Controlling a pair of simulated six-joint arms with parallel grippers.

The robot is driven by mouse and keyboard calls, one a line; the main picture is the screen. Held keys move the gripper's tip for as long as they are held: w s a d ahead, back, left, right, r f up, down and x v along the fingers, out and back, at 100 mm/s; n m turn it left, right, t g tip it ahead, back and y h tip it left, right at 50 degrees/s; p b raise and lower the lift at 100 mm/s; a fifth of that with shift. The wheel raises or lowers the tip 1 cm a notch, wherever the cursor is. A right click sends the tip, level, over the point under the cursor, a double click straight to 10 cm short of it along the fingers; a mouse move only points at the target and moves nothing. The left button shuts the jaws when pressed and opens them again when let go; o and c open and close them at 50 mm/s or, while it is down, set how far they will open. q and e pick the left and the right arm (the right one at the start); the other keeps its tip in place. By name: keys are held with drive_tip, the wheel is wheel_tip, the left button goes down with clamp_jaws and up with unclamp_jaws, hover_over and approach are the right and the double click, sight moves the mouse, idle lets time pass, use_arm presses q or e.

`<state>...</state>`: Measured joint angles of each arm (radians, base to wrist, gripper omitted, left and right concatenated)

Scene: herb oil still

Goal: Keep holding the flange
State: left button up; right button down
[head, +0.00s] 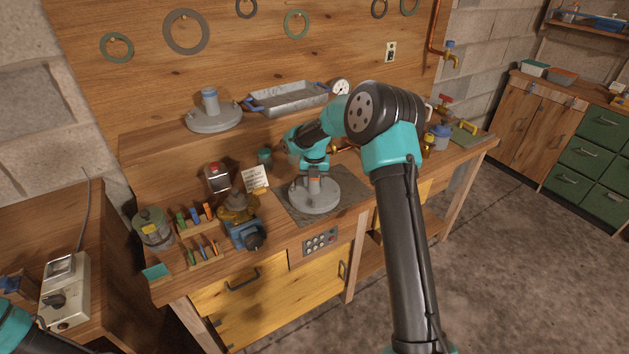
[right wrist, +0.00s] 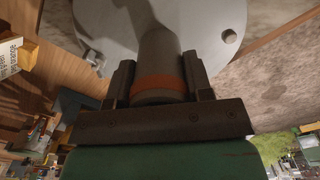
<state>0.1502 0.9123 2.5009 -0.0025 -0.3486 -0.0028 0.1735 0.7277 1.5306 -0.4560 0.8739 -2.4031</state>
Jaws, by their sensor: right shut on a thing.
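The flange (head: 316,197) is a round grey disc with an upright neck that has an orange band. It is over the dark grey mat on the bench; I cannot tell if it touches the mat. My right gripper (head: 314,173) comes down from above and is shut on the neck. In the right wrist view the flange's neck (right wrist: 158,72) sits between the two dark fingers of the right gripper (right wrist: 158,85), with the disc beyond. A second grey flange (head: 212,118) with a blue band stands on the raised shelf. My left gripper is out of view; only a bit of that arm shows at lower left.
A metal tray (head: 288,98) with blue handles lies on the shelf. Left of the mat (head: 345,190) are a blue vise (head: 245,232), a small card (head: 256,178), a glass jar (head: 153,228) and racks of coloured tools. Taps and a blue container (head: 440,138) are at right.

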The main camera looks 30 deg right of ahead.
drive_tip(key=shift+n, duration=0.3)
drive_tip(key=shift+n, duration=1.2)
drive_tip(key=shift+n, duration=1.1)
drive_tip(key=shift+c, duration=2.3)
unclamp_jaws()
drive_tip(key=shift+r, duration=0.1)
wheel_tip(320, 180, up, 17)
drive_tip(key=shift+r, duration=0.15)
drive_tip(key=shift+d, duration=0.1)
